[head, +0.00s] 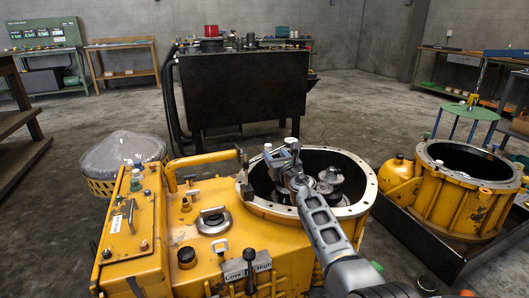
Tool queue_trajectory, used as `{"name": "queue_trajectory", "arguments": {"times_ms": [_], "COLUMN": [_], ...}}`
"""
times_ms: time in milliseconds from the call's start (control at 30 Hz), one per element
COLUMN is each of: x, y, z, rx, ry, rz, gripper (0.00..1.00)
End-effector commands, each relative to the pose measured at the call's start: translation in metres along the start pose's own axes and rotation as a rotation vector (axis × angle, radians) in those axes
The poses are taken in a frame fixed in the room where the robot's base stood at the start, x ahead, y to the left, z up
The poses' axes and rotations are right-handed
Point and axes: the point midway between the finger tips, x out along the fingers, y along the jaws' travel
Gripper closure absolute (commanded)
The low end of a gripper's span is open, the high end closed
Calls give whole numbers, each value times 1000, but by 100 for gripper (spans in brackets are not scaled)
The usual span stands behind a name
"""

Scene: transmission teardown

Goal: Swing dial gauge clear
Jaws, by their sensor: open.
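My arm reaches from the lower right, over the open bell of the yellow transmission housing (215,262). My gripper (281,157) is at its end, over the bell's upper left part. It is small in the picture and open. Small pale and grey parts show close beside it. I cannot tell whether one of them is the dial gauge, and I see no clear dial face. Grey shaft and gear parts (331,177) stand inside the bell, to the right of my gripper. My arm hides part of the opening and its near rim.
A lever labelled Low and High (250,268) stands at the housing's front. A second yellow housing (450,205) sits in a black tray (428,250) on the right. A black cabinet (243,90) stands behind the bell. A wrapped basket (123,158) is on the left. Open floor lies beyond.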

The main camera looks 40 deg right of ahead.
Motion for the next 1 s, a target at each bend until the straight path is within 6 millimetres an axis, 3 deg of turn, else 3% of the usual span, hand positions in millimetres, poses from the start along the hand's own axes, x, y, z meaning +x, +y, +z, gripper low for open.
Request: {"name": "queue_trajectory", "arguments": {"times_ms": [600,1000], "x": [66,76], "y": [0,0], "z": [-4,0], "rx": [2,3], "ry": [-1,0], "rz": [0,1], "gripper": [50,50]}}
